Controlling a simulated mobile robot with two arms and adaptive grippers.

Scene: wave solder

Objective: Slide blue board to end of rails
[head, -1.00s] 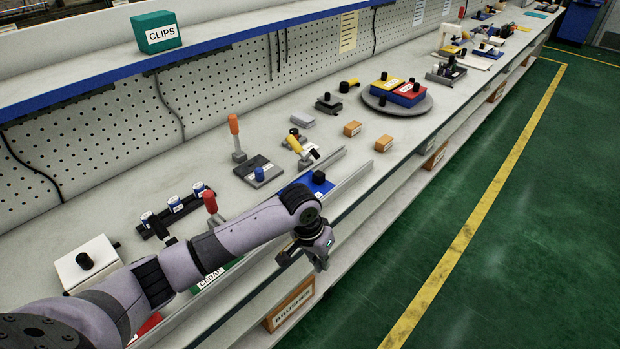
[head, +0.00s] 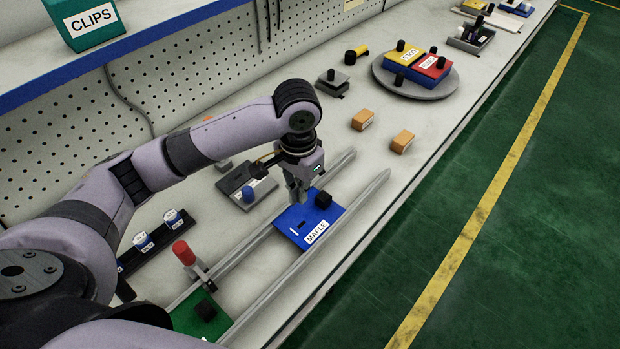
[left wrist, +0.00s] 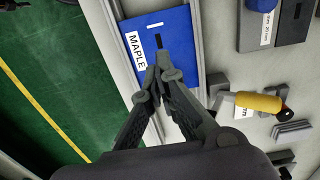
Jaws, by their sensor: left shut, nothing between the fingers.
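The blue board (head: 296,233) with a MAPLE label and a black knob (head: 323,199) lies between two grey parallel rails (head: 334,230) in the head view. In the left wrist view the blue board (left wrist: 172,40) fills the middle between the rails; its knob is not in sight there. My left gripper (head: 298,199) is shut and empty, pointing down at the board's far left edge beside the knob. In the left wrist view its fingertips (left wrist: 160,75) are together over the board; whether they touch it I cannot tell. My right gripper is not in view.
A green board (head: 188,318) sits at the near end of the rails beside a red-handled clamp (head: 184,253). Two orange blocks (head: 363,120) and a turntable (head: 450,92) with yellow and red boxes stand beyond the rails' far end.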

